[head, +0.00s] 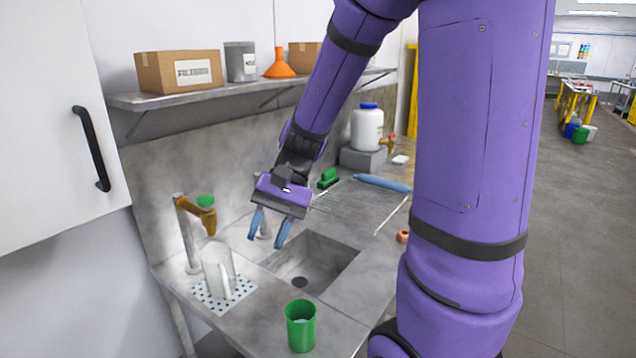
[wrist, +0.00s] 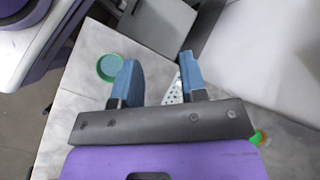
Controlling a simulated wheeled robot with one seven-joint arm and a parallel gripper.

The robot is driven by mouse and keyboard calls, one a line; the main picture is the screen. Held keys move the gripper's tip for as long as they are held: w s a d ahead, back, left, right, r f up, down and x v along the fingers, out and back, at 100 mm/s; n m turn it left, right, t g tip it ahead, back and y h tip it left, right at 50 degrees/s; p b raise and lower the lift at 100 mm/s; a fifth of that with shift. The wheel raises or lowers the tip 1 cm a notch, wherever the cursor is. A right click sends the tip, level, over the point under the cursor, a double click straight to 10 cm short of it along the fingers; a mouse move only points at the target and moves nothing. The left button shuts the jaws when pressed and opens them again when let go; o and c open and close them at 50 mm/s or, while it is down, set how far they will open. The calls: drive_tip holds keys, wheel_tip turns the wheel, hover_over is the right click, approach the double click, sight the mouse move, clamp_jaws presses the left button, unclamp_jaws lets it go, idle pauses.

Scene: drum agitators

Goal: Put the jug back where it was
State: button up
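A clear jug with a whitish side (head: 217,268) stands on a white perforated mat (head: 240,287) on the counter, below a brass tap with a green knob (head: 204,208). My gripper (head: 265,242) is open and empty, above the sink edge, to the right of the jug and apart from it. The fingers (wrist: 158,62) are spread in the wrist view, with nothing seen between them but the counter and a bit of the mat (wrist: 173,92). I cannot make out the jug in the wrist view.
A green cup (head: 300,326) stands near the counter's front edge. The sink (head: 318,262) is empty. Behind it are a wire rack (head: 355,205), a green brush (head: 328,178) and a white blue-lidded container (head: 367,129). A shelf (head: 150,100) holds boxes, a can and a funnel.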

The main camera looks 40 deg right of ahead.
drive_tip(key=s+d+r+n+t+h, duration=0.2)
drive_tip(key=s+r+n+t+h, duration=0.5)
drive_tip(key=s+r, duration=0.3)
drive_tip(key=shift+s+d+r+t+h, duration=0.15)
drive_tip(key=shift+r+t+h, duration=0.25)
drive_tip(key=shift+r, duration=0.6)
idle(0.3)
